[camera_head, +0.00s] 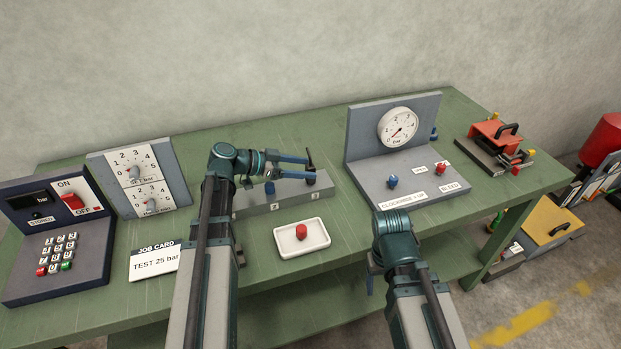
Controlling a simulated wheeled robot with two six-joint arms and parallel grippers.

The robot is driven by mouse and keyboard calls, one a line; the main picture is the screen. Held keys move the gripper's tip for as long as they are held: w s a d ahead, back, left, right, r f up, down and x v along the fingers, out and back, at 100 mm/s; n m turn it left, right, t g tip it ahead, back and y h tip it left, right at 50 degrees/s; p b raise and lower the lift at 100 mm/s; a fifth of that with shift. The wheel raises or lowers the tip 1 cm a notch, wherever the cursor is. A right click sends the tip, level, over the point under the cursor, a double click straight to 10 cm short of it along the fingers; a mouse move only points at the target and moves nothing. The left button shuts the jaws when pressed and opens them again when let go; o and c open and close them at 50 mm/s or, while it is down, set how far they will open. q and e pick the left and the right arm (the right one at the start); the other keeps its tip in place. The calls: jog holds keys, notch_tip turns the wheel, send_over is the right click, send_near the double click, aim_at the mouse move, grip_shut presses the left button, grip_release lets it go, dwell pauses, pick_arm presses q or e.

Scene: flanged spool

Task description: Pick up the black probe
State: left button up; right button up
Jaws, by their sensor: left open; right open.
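A thin black probe (309,157) stands roughly upright at the right end of a low grey block (283,200) on the green bench. My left gripper (308,168) reaches in from the left, with its two blue fingers open and pointing right. Its fingertips are at the probe in the picture; I cannot tell whether they touch it. The probe's lower part is partly hidden by the fingers. My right gripper (370,283) is open at the front edge of the bench, pointing down and mostly hidden by its own arm.
A white tray (285,248) with a red knob (301,231) lies in front of the block. A gauge panel (436,137) stands to the right, a dial panel (187,178) and keypad console (98,228) to the left. A red device (497,133) sits at the far right.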

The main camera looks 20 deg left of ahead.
pick_arm(q)
jog(key=x, duration=0.2)
jog(key=shift+w+d+f+b, duration=0.1)
jog(key=shift+w+d+b, duration=0.15)
jog(key=shift+b, duration=0.1)
jog(key=shift+s, duration=0.1)
jog(key=shift+c, duration=0.3)
grip_shut()
